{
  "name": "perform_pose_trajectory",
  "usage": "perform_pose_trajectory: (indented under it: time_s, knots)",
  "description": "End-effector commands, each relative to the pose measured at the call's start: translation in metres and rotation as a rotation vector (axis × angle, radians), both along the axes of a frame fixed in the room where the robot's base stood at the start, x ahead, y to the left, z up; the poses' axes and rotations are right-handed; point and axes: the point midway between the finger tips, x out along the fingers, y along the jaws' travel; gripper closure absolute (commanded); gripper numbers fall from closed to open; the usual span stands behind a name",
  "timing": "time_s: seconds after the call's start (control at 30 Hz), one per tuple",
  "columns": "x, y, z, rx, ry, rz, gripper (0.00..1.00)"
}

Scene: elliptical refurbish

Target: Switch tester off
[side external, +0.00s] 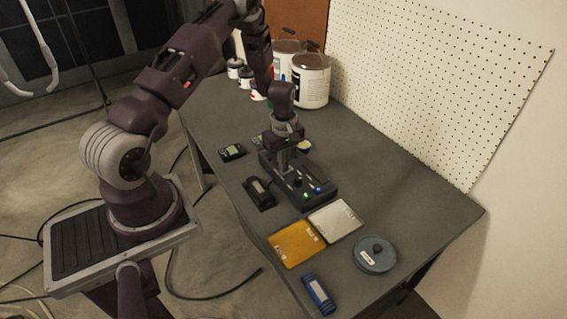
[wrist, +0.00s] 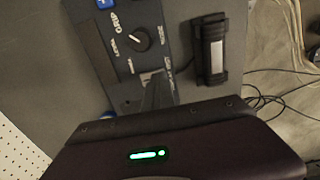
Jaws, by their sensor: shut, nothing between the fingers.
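The tester appears to be the dark box (side external: 322,198) on the table in the side external view, with a blue light (side external: 318,189) and a green light (side external: 306,182) near its front end. In the wrist view its panel (wrist: 115,62) shows a round black knob (wrist: 137,39), white lettering and part of a blue button (wrist: 105,3). My gripper (side external: 283,172) points down over the box's far part, its fingers shut and empty. In the wrist view the fingers (wrist: 157,88) cover part of the panel beside the knob. I cannot tell whether they touch it. No off switch can be clearly made out.
A black device (side external: 258,193) lies close beside the tester. An orange case (side external: 296,244), a white case (side external: 336,220), a round blue-grey tin (side external: 375,254) and a blue device (side external: 319,294) lie nearer. Paint cans (side external: 311,82) stand behind; a pegboard (side external: 440,80) borders the table.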

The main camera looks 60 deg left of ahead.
Motion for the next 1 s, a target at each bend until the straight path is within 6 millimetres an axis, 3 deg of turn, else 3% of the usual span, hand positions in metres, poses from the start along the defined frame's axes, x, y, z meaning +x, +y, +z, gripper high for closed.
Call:
perform_pose_trajectory:
  time_s: [0.1, 0.53, 1.0]
  knots:
    - [-0.008, 0.0, -0.01, -0.001, 0.011, 0.001, 1.0]
    - [-0.01, 0.002, -0.011, 0.002, 0.015, 0.003, 1.0]
    - [0.01, 0.001, -0.006, 0.003, 0.006, 0.005, 1.0]
